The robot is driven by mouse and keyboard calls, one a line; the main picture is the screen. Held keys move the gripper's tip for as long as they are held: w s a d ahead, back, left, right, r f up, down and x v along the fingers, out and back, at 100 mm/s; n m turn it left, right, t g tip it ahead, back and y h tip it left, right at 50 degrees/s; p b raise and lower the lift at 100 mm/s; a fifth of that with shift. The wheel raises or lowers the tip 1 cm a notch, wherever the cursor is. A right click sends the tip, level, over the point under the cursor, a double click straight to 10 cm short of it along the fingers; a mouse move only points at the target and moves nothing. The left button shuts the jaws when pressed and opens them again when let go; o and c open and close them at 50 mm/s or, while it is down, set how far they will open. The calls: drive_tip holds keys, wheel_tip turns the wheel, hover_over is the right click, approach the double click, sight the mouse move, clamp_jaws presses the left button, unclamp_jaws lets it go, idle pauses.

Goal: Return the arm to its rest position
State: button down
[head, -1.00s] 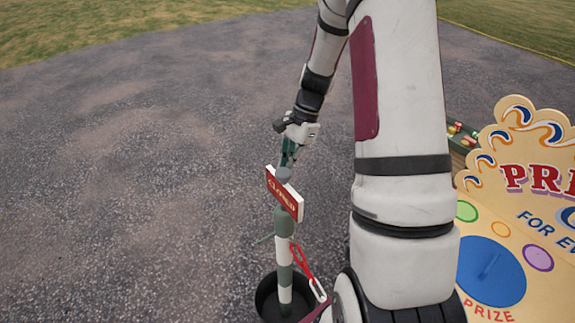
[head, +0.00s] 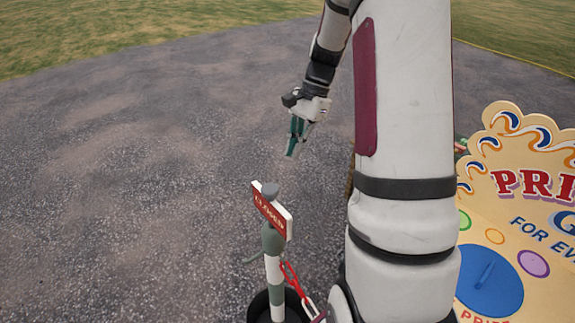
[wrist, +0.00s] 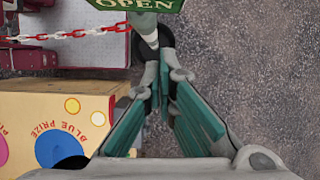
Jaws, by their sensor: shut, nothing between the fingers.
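My gripper (head: 290,154) hangs in the air above and slightly right of the sign post, with its green fingers pointing down. It is shut and empty, and a gap separates it from the grey post top (head: 270,188). The wrist view shows the same fingers (wrist: 164,82) close together at their tips, with the post beyond them. My arm reaches out and bends down toward the post.
The striped post (head: 275,268) carries a sign with a red CLOSED face (head: 269,211) and a green OPEN face (wrist: 135,4). A red and white chain (wrist: 75,33) hangs from it. A prize board (head: 515,215) stands right. Open gravel (head: 120,180) lies left.

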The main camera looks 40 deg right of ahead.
drive_tip(key=s+a+r+n+t+h, duration=0.1)
drive_tip(key=s+a+r+n+h, duration=0.2)
drive_tip(key=a+r, duration=0.35)
drive_tip(key=s+a+r+n+t, duration=0.1)
drive_tip(key=s+a+r+n, duration=0.3)
drive_tip(key=a+r+n, duration=0.25)
drive_tip(key=s+a+r+n+t+h, duration=0.1)
drive_tip(key=s+a+r+n+t, duration=0.1)
drive_tip(key=s+a+n, duration=0.5)
drive_tip(key=shift+s+a+r+n+t, duration=0.15)
drive_tip(key=shift+s+r+n+t, duration=0.35)
drive_tip(key=shift+s+t, duration=0.75)
drive_tip(key=shift+s+f+g, duration=0.1)
drive_tip(key=shift+s+g, duration=0.25)
